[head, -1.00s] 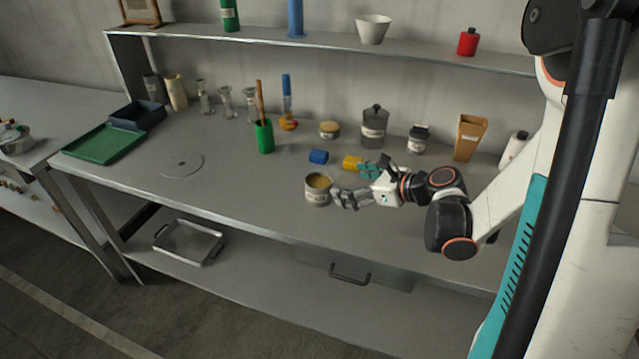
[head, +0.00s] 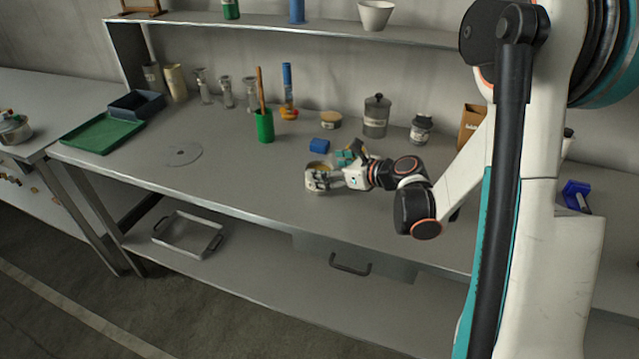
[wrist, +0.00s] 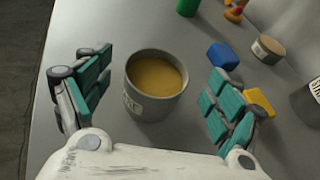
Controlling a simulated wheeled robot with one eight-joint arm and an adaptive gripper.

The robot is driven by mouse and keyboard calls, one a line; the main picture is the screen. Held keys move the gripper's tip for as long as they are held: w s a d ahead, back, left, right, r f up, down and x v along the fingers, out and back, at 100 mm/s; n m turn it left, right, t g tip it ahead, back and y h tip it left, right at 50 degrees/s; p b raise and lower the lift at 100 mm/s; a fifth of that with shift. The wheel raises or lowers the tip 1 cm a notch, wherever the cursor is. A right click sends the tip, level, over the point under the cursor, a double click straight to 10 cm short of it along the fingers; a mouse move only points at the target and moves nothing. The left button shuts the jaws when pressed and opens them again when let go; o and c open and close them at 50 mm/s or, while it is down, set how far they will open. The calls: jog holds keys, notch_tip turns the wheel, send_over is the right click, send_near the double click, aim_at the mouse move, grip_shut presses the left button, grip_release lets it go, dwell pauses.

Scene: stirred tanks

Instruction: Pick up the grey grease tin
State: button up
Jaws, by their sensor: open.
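The grey grease tin (wrist: 150,106) stands upright on the bench, open at the top with yellow-brown grease inside and a label on its side. In the wrist view it sits between the two open fingers of my gripper (wrist: 160,100), with space showing on both sides. In the head view my gripper (head: 322,178) is at the tin (head: 318,165) and hides most of it; only part of its top shows. The gripper holds nothing.
A blue block (head: 325,147) and a yellow block (wrist: 259,102) lie just beyond the tin. A low round tin (head: 330,120), a lidded grey jar (head: 375,116) and a green cup (head: 264,126) stand farther back.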

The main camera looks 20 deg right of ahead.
aim_at(310, 167)
jog(key=x, duration=0.2)
jog(key=b+x, duration=0.1)
jog(key=x, duration=0.1)
jog(key=shift+s+f, duration=0.2)
jog(key=shift+f, duration=0.1)
jog(key=c, duration=1.2)
jog(key=shift+r, duration=0.15)
